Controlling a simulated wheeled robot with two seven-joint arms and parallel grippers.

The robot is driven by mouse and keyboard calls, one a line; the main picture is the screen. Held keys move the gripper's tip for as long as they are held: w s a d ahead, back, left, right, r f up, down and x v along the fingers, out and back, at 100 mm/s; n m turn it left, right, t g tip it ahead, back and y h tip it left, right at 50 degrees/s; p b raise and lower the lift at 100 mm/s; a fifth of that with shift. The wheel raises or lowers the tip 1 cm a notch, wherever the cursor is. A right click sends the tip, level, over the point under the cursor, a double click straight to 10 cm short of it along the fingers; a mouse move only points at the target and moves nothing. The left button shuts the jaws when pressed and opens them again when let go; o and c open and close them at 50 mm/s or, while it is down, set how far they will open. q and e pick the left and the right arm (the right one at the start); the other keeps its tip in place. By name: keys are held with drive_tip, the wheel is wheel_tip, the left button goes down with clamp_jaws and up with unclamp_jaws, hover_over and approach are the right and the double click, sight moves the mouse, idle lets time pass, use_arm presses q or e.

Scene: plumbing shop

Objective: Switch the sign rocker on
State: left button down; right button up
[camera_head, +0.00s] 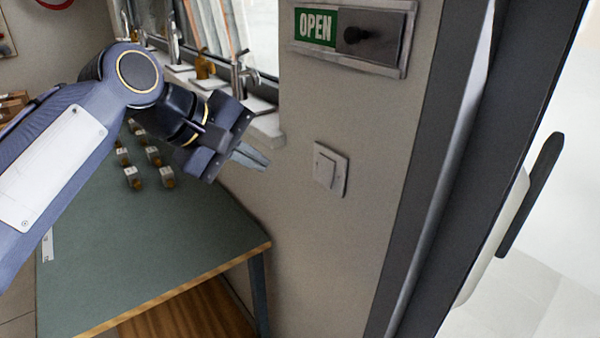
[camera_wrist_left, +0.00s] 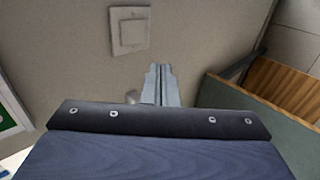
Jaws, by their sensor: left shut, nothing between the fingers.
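The sign rocker (camera_head: 325,168) is a pale switch on a square plate on the wall, below the OPEN sign (camera_head: 316,26). It also shows in the left wrist view (camera_wrist_left: 129,32), at the upper left. My left gripper (camera_head: 266,164) is shut and empty, with its fingers pointing toward the wall. In the head view its tips are to the left of the rocker and apart from it. In the left wrist view its fingers (camera_wrist_left: 160,72) are below and right of the rocker. Whether the rocker is on or off I cannot tell. My right gripper is not in view.
A green-topped table (camera_head: 150,240) stands against the wall, with several small brass-and-white fittings (camera_head: 140,165) on it. Several taps (camera_head: 240,75) stand on the window sill. A dark door frame (camera_head: 450,170) is to the right. The wall around the rocker is clear.

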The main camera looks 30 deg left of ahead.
use_arm(q)
approach(321, 180)
drive_tip(key=shift+p+x, duration=0.45)
drive_tip(key=shift+x, duration=2.65)
drive_tip(key=shift+s+f, duration=0.15)
drive_tip(key=shift+f, duration=0.05)
drive_tip(key=shift+f+b, duration=0.35)
drive_tip(key=shift+b, duration=0.4)
drive_tip(key=shift+r, duration=0.2)
drive_tip(key=shift+w, duration=0.25)
drive_tip(key=shift+r, duration=0.1)
